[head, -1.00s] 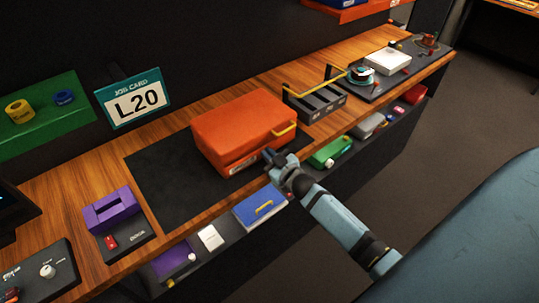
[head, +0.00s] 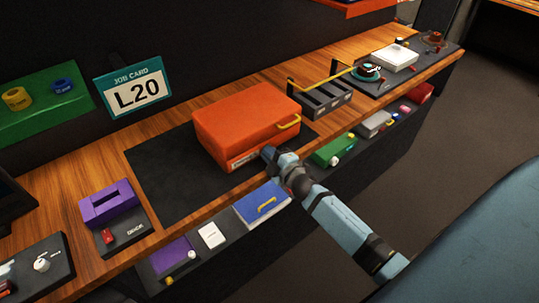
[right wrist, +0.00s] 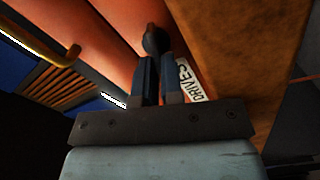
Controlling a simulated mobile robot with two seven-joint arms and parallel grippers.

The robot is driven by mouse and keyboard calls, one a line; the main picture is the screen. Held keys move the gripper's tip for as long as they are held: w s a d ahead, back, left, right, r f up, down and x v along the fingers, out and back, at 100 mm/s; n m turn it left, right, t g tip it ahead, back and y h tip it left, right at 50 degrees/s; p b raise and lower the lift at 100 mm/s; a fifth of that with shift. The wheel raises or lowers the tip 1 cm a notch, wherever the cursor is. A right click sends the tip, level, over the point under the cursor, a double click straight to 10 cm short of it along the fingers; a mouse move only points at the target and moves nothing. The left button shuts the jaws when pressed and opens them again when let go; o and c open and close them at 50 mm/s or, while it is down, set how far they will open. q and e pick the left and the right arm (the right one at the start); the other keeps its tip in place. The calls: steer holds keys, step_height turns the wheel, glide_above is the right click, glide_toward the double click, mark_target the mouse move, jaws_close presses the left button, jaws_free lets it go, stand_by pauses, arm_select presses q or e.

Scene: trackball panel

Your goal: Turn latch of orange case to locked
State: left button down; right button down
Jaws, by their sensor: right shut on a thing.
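The orange case (head: 247,122) lies closed on a dark mat (head: 165,180) on the wooden bench, with a yellow handle (head: 288,122) at its front right. My right gripper (head: 268,153) is at the case's front face, beside a white label. In the right wrist view its two fingers (right wrist: 157,75) are shut on a small dark knob, the latch (right wrist: 154,40), on the orange face. The gripper hides the latch in the head view. My left gripper is not in view.
A black divided rack (head: 322,100) stands right of the case. A purple box (head: 108,203) is at the left. A lower shelf in front holds a blue case (head: 262,205) and a green case (head: 333,150).

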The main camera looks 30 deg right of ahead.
steer(key=shift+a+f+n+b, duration=0.15)
steer(key=shift+n+b, duration=0.1)
steer(key=shift+n, duration=0.4)
steer(key=shift+d+f+n+b, duration=0.1)
steer(key=shift+n+b, duration=0.15)
steer(key=shift+n, duration=0.45)
steer(key=shift+a+f+n+b, duration=0.15)
steer(key=shift+n+b, duration=0.1)
steer(key=shift+n, duration=0.4)
steer(key=shift+d, duration=0.1)
steer(key=c, duration=1.3)
jaws_free()
steer(key=shift+o, duration=0.2)
steer(key=s+d+b, duration=0.1)
steer(key=s+b, duration=0.1)
steer(key=s, duration=1.1)
steer(key=shift+s, duration=0.4)
